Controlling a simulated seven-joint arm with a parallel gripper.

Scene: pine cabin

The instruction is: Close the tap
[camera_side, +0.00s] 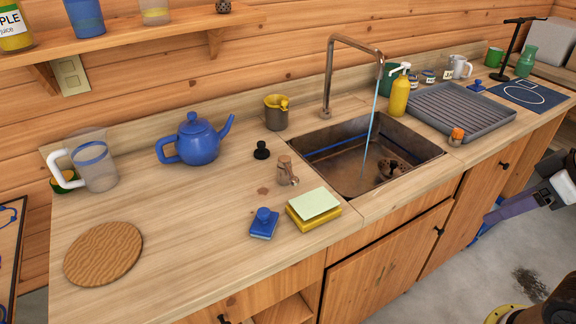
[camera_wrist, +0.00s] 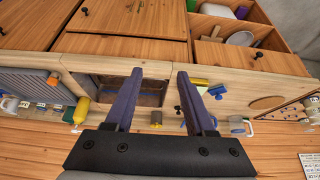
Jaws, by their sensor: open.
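The tap (camera_side: 328,88) is a tall, worn metal spout that rises behind the sink and bends over it. A thin blue-white stream of water (camera_side: 373,118) runs from its end into the brown sink basin (camera_side: 345,150). A small copper-coloured fitting (camera_side: 286,172) stands on the counter left of the sink; I cannot tell whether it is the tap's handle. My gripper (camera_side: 490,217) is in front of the cabinets at the right, away from the tap. In the wrist view my gripper (camera_wrist: 159,73) is open and empty, its purple fingers apart with the sink beyond them.
A yellow soap bottle (camera_side: 399,97) and grey drying rack (camera_side: 460,112) stand right of the sink. A blue teapot (camera_side: 196,140), sponges (camera_side: 313,212) and a round wooden board (camera_side: 103,252) lie left. The floor before the cabinets is mostly clear.

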